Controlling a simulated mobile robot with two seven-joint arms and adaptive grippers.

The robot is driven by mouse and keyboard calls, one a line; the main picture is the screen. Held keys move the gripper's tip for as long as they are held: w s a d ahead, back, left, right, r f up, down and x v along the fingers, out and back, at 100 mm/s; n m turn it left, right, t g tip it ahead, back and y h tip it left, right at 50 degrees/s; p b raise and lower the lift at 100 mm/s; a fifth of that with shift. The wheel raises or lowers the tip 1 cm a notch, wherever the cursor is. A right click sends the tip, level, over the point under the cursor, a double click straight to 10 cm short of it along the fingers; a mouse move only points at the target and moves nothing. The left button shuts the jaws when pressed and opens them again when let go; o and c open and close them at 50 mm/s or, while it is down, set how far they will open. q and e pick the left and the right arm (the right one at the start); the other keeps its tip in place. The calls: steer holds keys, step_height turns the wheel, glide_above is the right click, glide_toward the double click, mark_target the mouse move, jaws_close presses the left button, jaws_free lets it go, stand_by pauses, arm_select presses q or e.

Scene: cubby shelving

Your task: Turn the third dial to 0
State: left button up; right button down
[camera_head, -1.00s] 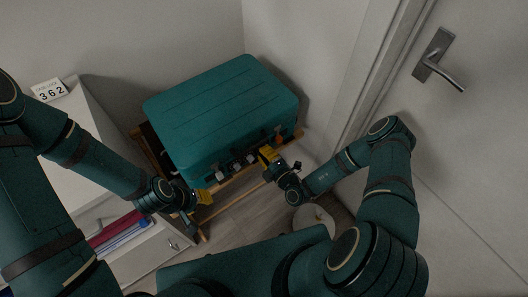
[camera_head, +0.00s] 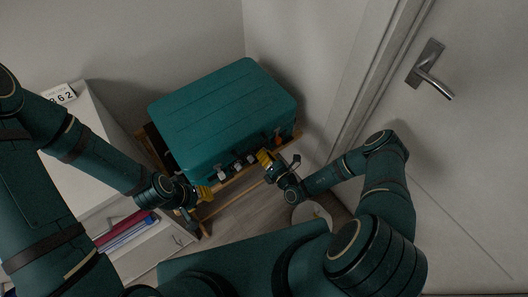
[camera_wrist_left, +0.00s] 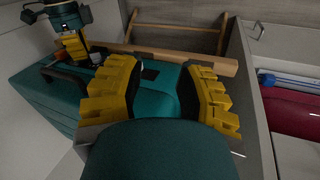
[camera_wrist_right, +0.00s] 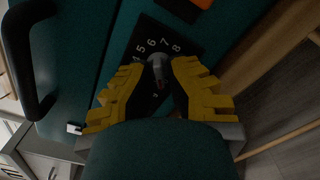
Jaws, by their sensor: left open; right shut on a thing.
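A teal suitcase (camera_head: 222,105) lies on a wooden rack, its front side with handle and dials facing me. In the right wrist view a black dial plate (camera_wrist_right: 186,45) shows the digits 5, 6, 7 and 8, with a grey dial knob (camera_wrist_right: 157,62) at its middle. My right gripper (camera_head: 266,157) is shut on this knob; its yellow fingers (camera_wrist_right: 160,85) sit on both sides and hide the other digits. Which dial in the row it is, I cannot tell. My left gripper (camera_head: 204,193) is open and empty at the suitcase's front left corner; its fingers show apart (camera_wrist_left: 167,90).
A white cabinet (camera_head: 75,125) with a card reading 362 (camera_head: 60,94) stands at the left, with red and blue books (camera_head: 124,229) below. The suitcase handle (camera_wrist_right: 28,60) is beside the dial. A door (camera_head: 470,130) is at the right.

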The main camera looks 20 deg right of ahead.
steer(key=shift+a+r+n, duration=0.1)
steer(key=shift+n, duration=0.6)
steer(key=shift+p, duration=0.3)
steer(key=c, duration=1.1)
jaws_free()
steer(key=shift+w, duration=0.1)
steer(key=v, duration=1.2)
